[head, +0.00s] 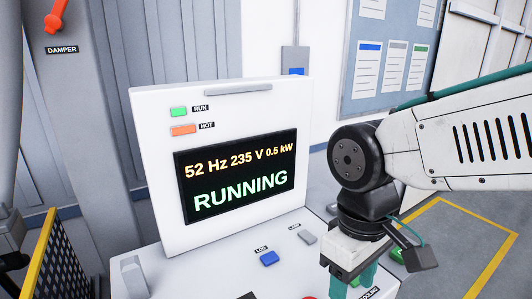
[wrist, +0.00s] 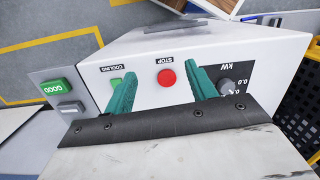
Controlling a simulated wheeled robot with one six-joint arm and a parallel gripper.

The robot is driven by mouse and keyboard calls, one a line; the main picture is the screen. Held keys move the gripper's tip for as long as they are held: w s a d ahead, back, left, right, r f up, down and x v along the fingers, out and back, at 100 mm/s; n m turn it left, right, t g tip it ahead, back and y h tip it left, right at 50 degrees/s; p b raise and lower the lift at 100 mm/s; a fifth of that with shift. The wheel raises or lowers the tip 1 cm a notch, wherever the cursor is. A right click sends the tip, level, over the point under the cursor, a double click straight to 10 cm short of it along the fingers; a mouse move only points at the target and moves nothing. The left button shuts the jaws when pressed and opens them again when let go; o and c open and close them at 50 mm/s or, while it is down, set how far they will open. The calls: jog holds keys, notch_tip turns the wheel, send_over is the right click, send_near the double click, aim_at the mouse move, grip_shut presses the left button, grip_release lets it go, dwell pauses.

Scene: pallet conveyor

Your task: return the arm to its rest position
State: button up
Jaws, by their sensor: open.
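My gripper (head: 358,287) hangs from my arm over the right front of a white control console (head: 133,280) in the head view; its teal fingers are cut off by the bottom edge. In the wrist view my gripper (wrist: 163,78) is open, its two teal fingers apart with nothing between them. Beyond the fingers, a red STOP button (wrist: 166,77) shows in the gap. A green COOLING button (wrist: 116,82) is partly hidden by the left finger. A dark kW knob (wrist: 229,87) is beside the right finger. I cannot tell whether the fingers touch the console.
The console's upright screen (head: 237,174) reads "52 Hz 235 V 0.5 kW RUNNING". A blue LOG button (head: 269,258) and a grey LAMP button (head: 307,237) are on the console top. A red DAMPER lever (head: 57,18) is upper left. A green GOOD button (wrist: 54,87) is left in the wrist view.

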jog(key=s+d+r+m+t, duration=0.2)
jog(key=d+m, duration=0.5)
jog(key=d, duration=0.6)
jog(key=shift+s+d+r, duration=0.3)
jog(key=shift+s+r, duration=0.15)
jog(key=shift+s, duration=0.75)
dwell(1.0)
